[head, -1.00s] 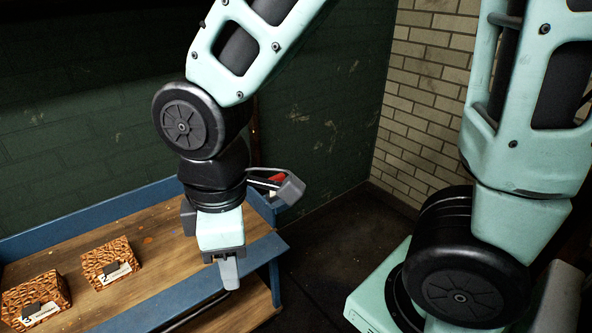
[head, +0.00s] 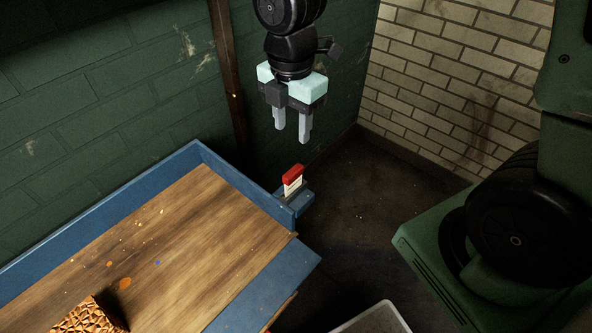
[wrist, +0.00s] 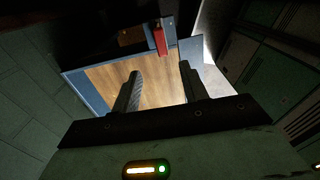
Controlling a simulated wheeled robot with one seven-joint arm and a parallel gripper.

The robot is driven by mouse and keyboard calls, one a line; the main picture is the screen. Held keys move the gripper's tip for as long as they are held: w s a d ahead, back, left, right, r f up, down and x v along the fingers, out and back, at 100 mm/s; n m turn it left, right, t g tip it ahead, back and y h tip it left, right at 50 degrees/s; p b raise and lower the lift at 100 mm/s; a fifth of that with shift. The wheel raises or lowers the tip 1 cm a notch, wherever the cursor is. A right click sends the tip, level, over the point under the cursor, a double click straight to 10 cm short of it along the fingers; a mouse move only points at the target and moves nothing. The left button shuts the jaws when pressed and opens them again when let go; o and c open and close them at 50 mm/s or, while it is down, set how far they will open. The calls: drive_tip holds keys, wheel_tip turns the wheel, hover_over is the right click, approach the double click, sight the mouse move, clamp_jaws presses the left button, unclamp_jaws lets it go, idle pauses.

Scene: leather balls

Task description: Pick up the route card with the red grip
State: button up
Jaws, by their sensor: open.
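The route card (head: 293,185) has a red grip (head: 293,174) along its top and a pale body below. It stands upright in a small blue holder (head: 308,197) at the right end of the bench. My gripper (head: 291,132) hangs above the card with its fingers pointing down, open and empty, clear of the grip. In the wrist view the red grip (wrist: 160,40) shows beyond the fingertips of my gripper (wrist: 160,68), near the top of the picture. The card's lower part is hidden in the holder.
The wooden bench top (head: 165,235) has a raised blue rim (head: 250,190). A brown patterned box (head: 88,318) sits at its lower left. A pale-edged container (head: 375,318) shows at the bottom. Dark green and pale brick walls (head: 440,70) stand behind. Dark floor lies right of the bench.

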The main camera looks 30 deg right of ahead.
sight(293, 171)
wheel_tip(293, 171, down, 16)
drive_tip(key=shift+r+b, duration=0.15)
drive_tip(key=shift+b, duration=0.65)
drive_tip(key=shift+c, duration=0.3)
clamp_jaws()
